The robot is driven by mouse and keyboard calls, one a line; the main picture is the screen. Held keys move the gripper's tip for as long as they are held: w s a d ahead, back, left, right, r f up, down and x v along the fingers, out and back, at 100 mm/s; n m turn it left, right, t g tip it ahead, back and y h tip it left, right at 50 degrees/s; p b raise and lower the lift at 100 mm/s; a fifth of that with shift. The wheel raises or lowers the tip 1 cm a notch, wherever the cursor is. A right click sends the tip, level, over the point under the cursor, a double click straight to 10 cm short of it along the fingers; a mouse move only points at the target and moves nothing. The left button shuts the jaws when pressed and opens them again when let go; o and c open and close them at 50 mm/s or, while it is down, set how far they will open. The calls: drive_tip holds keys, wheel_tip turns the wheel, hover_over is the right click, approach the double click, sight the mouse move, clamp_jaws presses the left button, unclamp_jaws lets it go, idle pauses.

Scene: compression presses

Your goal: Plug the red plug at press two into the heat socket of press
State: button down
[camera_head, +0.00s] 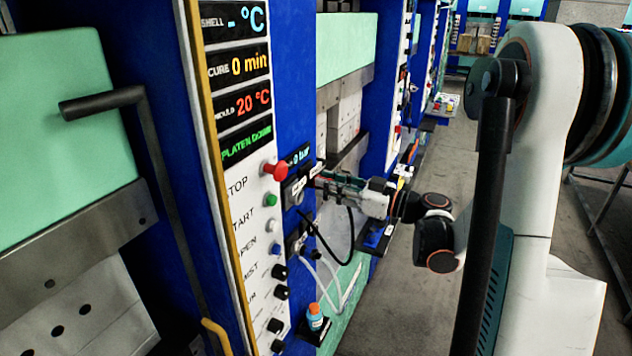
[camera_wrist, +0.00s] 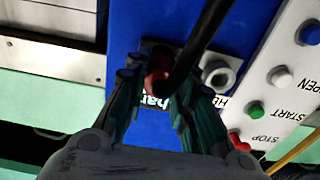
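In the wrist view the red plug (camera_wrist: 158,78) sits between the fingertips of my gripper (camera_wrist: 156,82), which looks closed on it. Its black cable (camera_wrist: 201,38) runs off past the top edge. A round grey socket (camera_wrist: 217,77) on the blue panel lies just right of the plug, beside a partly hidden label starting "HE". The plug appears in front of the panel, apart from this socket. In the head view my gripper (camera_head: 330,181) reaches the press panel below the bar display (camera_head: 297,156), and a black cable loops down from it. The plug itself is hard to make out there.
A white button strip (camera_head: 262,215) with a red stop button (camera_head: 275,170) and knobs stands left of my gripper. A second fitting with pale hoses (camera_head: 330,285) and an orange-blue bottle (camera_head: 315,318) are below. The grey aisle floor (camera_head: 400,290) is open.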

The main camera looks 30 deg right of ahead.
drive_tip(key=shift+v, duration=1.6)
idle(0.5)
drive_tip(key=b+v, duration=0.1)
drive_tip(key=v, duration=0.2)
drive_tip(key=shift+s+d, duration=0.25)
drive_tip(key=shift+s, duration=0.05)
idle(0.4)
drive_tip(key=s+a, duration=0.5)
drive_tip(key=s, duration=0.1)
drive_tip(key=shift+s+a+r+b, duration=0.15)
drive_tip(key=shift+b, duration=0.25)
drive_tip(key=shift+b+x, duration=0.5)
drive_tip(key=shift+x, duration=2.4)
